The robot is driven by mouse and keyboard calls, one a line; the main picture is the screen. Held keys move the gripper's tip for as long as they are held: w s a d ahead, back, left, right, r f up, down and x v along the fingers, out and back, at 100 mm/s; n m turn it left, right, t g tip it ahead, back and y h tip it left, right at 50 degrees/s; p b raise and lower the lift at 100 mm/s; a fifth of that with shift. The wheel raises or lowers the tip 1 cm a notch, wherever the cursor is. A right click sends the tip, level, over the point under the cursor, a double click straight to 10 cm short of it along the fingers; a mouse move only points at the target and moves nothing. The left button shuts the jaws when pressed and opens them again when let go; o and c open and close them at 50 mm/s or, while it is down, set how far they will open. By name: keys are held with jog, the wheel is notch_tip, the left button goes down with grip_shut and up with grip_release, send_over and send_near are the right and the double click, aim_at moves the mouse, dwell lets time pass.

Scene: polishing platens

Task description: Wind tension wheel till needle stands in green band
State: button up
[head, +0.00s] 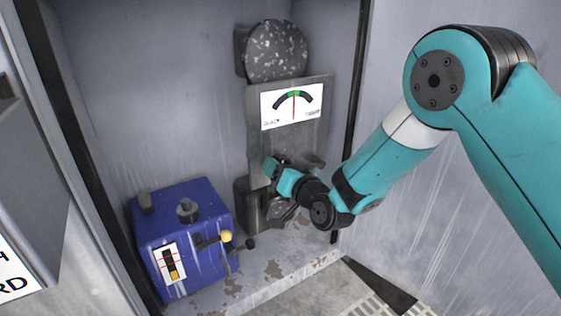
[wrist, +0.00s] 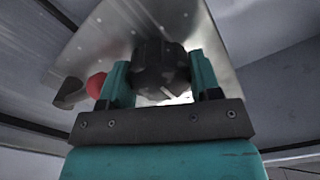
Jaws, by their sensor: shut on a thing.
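The gauge (head: 291,106) on the grey metal panel has a white face with a dark arc and a green band at the top. Its red needle (head: 294,108) stands nearly upright, with its tip at the green band. In the wrist view, the dark lobed tension wheel (wrist: 160,68) sits between the two teal fingers of my gripper (wrist: 159,80), which is shut on it. In the head view my gripper (head: 277,175) is at the lower part of the panel and largely hides the wheel.
A blue box (head: 183,240) with a yellow-knobbed lever (head: 226,236) and small indicator stands left of my gripper. A speckled round disc (head: 276,50) is above the gauge. A red ball (wrist: 96,85) shows beside the left finger. Cabinet walls enclose both sides.

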jog(key=shift+m+p, duration=0.75)
jog(key=shift+m, duration=0.45)
jog(key=o, duration=0.6)
jog(key=shift+o, duration=0.2)
jog(key=shift+s, duration=0.1)
jog(key=b+v, duration=1.5)
jog(key=v, duration=0.2)
jog(key=shift+d, duration=0.2)
